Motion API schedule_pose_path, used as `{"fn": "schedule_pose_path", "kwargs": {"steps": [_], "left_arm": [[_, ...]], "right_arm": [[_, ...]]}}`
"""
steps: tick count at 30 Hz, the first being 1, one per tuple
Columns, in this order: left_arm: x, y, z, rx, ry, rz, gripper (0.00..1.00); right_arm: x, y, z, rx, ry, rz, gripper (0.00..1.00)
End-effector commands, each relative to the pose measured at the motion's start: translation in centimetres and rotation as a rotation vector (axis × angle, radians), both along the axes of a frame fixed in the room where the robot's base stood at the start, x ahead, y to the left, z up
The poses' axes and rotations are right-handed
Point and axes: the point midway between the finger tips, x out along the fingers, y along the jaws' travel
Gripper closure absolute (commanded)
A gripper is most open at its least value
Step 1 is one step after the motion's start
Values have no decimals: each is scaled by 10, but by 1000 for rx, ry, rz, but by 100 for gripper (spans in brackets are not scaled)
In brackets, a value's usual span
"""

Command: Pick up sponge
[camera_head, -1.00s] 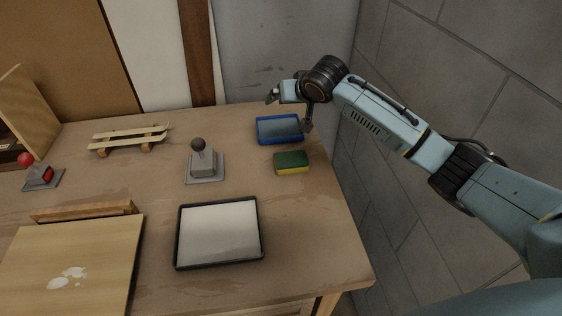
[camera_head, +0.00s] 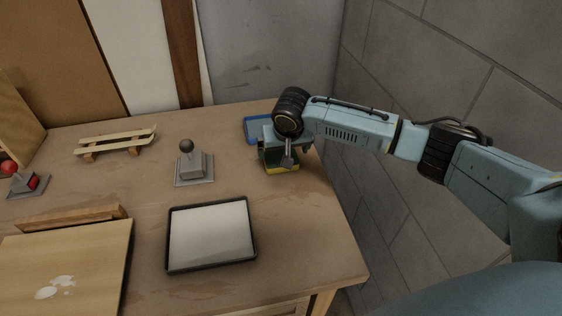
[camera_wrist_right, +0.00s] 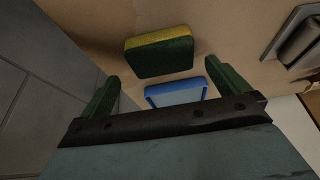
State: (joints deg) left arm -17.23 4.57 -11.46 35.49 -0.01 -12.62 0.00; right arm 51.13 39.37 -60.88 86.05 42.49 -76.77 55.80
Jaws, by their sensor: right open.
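The sponge (camera_head: 287,171), green with a yellow layer, lies on the right part of the wooden table, partly hidden by my right gripper in the head view. In the right wrist view the whole sponge (camera_wrist_right: 160,52) shows ahead of the fingers, apart from them. My right gripper (camera_wrist_right: 162,88) is open and empty, its green fingers spread to either side. In the head view my right gripper (camera_head: 276,155) is over the sponge's area. My left gripper is not in view.
A blue tray (camera_head: 250,131) lies just behind the sponge. A grey lever device (camera_head: 194,170) stands to the left, with a black-rimmed tray (camera_head: 169,240) in front. A stone wall (camera_head: 430,70) rises close on the right.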

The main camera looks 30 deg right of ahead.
Motion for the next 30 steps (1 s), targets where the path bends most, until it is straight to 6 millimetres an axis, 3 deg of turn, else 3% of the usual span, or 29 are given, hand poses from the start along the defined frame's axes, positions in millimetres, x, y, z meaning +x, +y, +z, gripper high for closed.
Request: {"fn": "schedule_pose_path", "kwargs": {"steps": [9, 19, 27, 30], "left_arm": [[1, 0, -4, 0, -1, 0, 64], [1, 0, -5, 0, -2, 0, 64], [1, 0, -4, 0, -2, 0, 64], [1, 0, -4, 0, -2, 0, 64]], "right_arm": [[16, -2, -39, -1, 0, 0, 0], [19, -3, -46, -1, -1, 1, 0], [19, -3, -46, -1, -1, 1, 33], [19, -3, -46, -1, -1, 1, 36]]}}
